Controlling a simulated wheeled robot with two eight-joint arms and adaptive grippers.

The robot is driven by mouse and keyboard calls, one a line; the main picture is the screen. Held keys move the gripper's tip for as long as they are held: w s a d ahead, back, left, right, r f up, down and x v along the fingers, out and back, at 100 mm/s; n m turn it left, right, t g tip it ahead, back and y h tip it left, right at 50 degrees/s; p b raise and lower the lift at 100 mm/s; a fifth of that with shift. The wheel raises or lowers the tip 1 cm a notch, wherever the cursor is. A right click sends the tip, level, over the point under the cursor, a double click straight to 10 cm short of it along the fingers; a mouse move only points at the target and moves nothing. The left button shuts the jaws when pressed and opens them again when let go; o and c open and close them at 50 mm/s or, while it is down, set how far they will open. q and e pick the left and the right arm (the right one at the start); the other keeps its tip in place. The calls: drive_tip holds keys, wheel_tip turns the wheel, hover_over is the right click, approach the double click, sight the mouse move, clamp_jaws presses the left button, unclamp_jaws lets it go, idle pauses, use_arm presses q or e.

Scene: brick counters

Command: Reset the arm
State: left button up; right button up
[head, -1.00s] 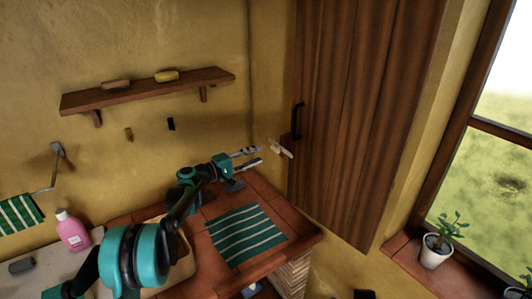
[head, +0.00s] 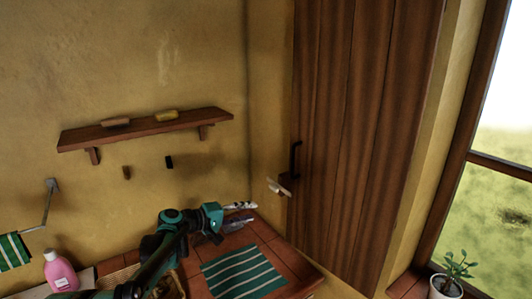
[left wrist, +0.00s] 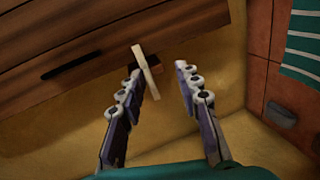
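My left gripper (head: 238,213) is over the brick counter in the head view, its arm coming up from the lower left. It is apart from the pale wooden latch (head: 278,187) at the edge of the tall wooden door (head: 365,110). In the left wrist view my left gripper (left wrist: 157,70) has its fingers spread, with nothing held. The latch (left wrist: 146,70) shows beyond the fingers, near the left fingertip, slanting across the door edge. The door appears shut, with a dark handle (head: 296,158) above the latch. My right gripper is not in view.
A striped green cloth (head: 243,274) lies on the brick counter (head: 262,233). A shelf (head: 150,131) is on the wall above. A pink bottle (head: 60,272) stands at lower left, and a potted plant (head: 447,287) at lower right by the window.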

use_arm(q)
drive_tip(key=s+a+f+m+y+b, duration=0.2)
drive_tip(key=s+f, duration=0.4)
drive_tip(key=s, duration=0.6)
drive_tip(key=s+a+f+m+g+y+b, duration=0.1)
drive_tip(key=s+a+f+y, duration=0.3)
drive_tip(key=s, duration=0.9)
drive_tip(key=s+a+f+m+g+y+b, duration=0.1)
drive_tip(key=s+a+f+m+y+b, duration=0.2)
drive_tip(key=s+f+y, duration=0.3)
drive_tip(key=s+f, duration=0.3)
drive_tip(key=s, duration=0.3)
drive_tip(key=shift+s+b, duration=0.35)
